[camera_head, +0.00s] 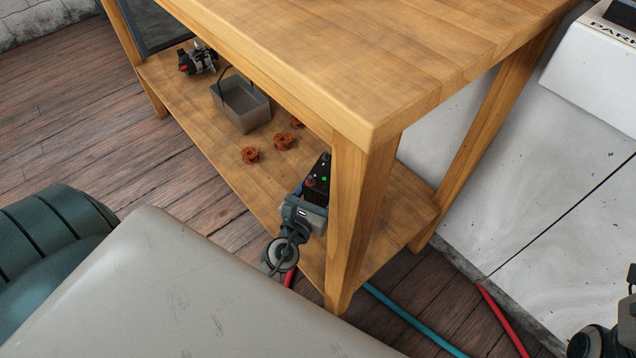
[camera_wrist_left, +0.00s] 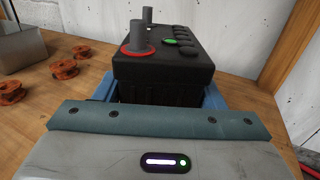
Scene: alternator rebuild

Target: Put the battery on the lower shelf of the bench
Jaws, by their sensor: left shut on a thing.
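The black battery (camera_head: 318,182) is at the near end of the lower shelf (camera_head: 222,160), partly hidden by the bench's front leg. In the left wrist view the battery (camera_wrist_left: 165,75) looks upright, with a red-ringed post, a second post and a row of dark caps, one green. My left gripper (camera_head: 313,195) is shut on its sides, reaching in from the front beside the leg. The blue fingers show on both sides in the wrist view. The battery's underside is hidden, so I cannot tell whether it touches the shelf.
Several rust-coloured round parts (camera_head: 284,141), a grey bin (camera_head: 243,107) and a metal assembly (camera_head: 198,60) sit further along the shelf. The bench's front leg (camera_head: 355,220) stands right of my gripper. A red hose (camera_head: 503,318) and a teal hose (camera_head: 412,320) lie on the floor.

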